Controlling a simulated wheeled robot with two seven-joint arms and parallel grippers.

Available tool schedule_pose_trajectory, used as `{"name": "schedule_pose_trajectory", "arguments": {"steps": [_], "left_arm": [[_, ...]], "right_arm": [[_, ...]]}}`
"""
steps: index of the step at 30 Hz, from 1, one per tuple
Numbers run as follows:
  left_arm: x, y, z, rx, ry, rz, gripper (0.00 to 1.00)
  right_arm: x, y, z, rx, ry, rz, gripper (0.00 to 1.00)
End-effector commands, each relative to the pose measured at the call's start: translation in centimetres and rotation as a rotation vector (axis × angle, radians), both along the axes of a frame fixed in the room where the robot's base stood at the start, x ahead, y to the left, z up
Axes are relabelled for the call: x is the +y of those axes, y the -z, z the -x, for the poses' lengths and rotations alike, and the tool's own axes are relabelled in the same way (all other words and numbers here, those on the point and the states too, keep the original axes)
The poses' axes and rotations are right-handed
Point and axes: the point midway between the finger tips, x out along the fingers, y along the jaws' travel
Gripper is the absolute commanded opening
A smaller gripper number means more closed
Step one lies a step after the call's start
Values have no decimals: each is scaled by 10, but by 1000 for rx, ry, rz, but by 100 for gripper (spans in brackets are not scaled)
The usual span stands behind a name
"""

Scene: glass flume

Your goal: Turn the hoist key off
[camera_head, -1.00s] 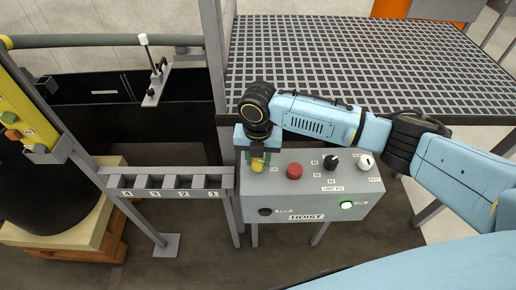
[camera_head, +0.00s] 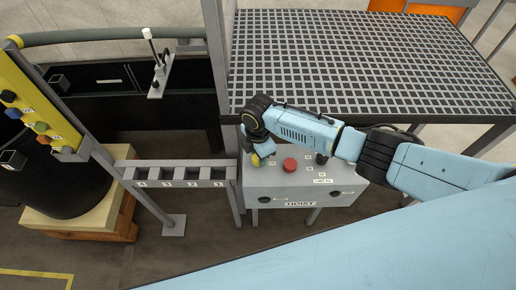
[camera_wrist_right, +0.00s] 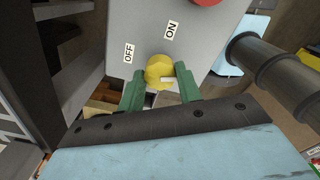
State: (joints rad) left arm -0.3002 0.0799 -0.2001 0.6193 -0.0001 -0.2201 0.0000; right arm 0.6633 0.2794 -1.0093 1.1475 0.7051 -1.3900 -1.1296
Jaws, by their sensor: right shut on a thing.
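The hoist key (camera_wrist_right: 160,69) is a yellow knob on the grey hoist box (camera_head: 300,184). In the right wrist view it sits between the two green fingers of my right gripper (camera_wrist_right: 161,88), which is shut on it. The OFF label (camera_wrist_right: 128,54) is left of the key and the ON label (camera_wrist_right: 172,30) is above it. In the head view a bit of the key (camera_head: 256,161) shows under my tilted right wrist. The box's front lamp (camera_head: 335,194) looks dark. My left gripper is not in view.
A red button (camera_head: 290,165) stands just right of the key, with a black knob (camera_head: 321,158) beyond it, partly behind my arm. A grey slotted rack (camera_head: 180,174) is on the left. A metal grating (camera_head: 350,60) lies behind the box.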

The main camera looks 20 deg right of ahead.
Motion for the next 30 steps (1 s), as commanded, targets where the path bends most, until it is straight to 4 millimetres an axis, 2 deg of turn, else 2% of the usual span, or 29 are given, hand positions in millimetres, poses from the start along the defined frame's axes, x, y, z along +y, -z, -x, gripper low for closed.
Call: {"name": "schedule_pose_trajectory", "arguments": {"steps": [3, 12, 30], "left_arm": [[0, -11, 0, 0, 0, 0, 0], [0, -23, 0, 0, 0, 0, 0], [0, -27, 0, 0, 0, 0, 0]], "right_arm": [[-1, -3, 0, 0, 98, 1, 12], [-1, -2, -1, -2, 274, 3, 12], [-1, -1, -1, -3, 354, 3, 12]]}}
